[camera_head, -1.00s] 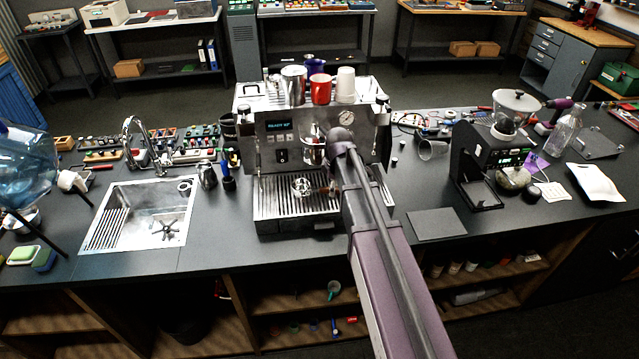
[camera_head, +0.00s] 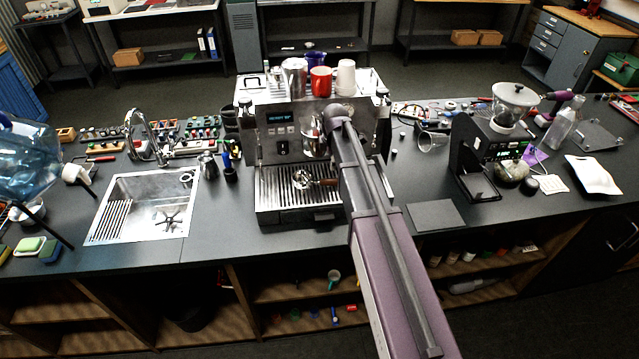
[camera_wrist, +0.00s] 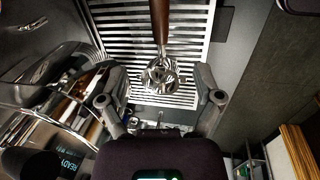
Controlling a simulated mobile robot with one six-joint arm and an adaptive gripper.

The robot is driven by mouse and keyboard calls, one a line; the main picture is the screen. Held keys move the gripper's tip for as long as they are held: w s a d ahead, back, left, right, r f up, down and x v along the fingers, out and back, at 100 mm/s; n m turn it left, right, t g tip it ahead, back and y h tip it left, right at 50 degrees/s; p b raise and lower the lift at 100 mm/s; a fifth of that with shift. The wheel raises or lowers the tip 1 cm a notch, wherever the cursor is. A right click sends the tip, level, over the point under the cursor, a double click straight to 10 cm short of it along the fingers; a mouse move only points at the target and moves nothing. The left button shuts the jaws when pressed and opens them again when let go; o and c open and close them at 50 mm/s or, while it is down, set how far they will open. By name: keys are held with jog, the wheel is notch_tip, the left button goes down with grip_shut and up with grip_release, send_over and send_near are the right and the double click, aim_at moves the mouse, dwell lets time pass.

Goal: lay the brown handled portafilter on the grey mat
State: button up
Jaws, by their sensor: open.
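The portafilter (camera_head: 304,183) rests on the slatted drip tray of the espresso machine, its brown handle (camera_head: 326,182) pointing right toward my arm. In the wrist view its metal head (camera_wrist: 160,76) lies near the level of my fingertips, and the brown handle (camera_wrist: 160,22) runs away to the top edge. My gripper (camera_wrist: 160,103) is open, one finger on each side of the head, with clear gaps and nothing held. The grey mat (camera_head: 435,216) lies flat and empty on the counter, right of the machine.
The espresso machine (camera_head: 262,146) stands behind the drip tray (camera_head: 275,207), with cups on top. A grinder (camera_head: 484,152) stands beyond the mat to the right. The sink (camera_head: 118,212) is at the left. Bare counter surrounds the mat.

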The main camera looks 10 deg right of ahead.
aim_at(330, 180)
jog(key=shift+w+f+b, duration=0.25)
jog(key=shift+f+b, duration=1)
jog(key=shift+f, duration=0.05)
jog(key=shift+w+f+b, duration=0.25)
jog(key=shift+f+b, duration=0.95)
jog(key=shift+f, duration=0.1)
jog(key=shift+w+f+b, duration=0.25)
jog(key=shift+f+b, duration=1)
jog(key=shift+f, duration=0.05)
jog(key=shift+f, duration=0.15)
jog(key=shift+w+f+b, duration=0.2)
jog(key=shift+f+b, duration=0.65)
jog(key=shift+b, duration=0.05)
jog(key=shift+w+f+b, duration=0.15)
jog(key=shift+f+b, duration=0.7)
jog(key=shift+b, duration=0.05)
jog(key=shift+w+f+b, duration=0.2)
jog(key=shift+f+b, duration=0.65)
jog(key=shift+b, duration=0.05)
grip_shut()
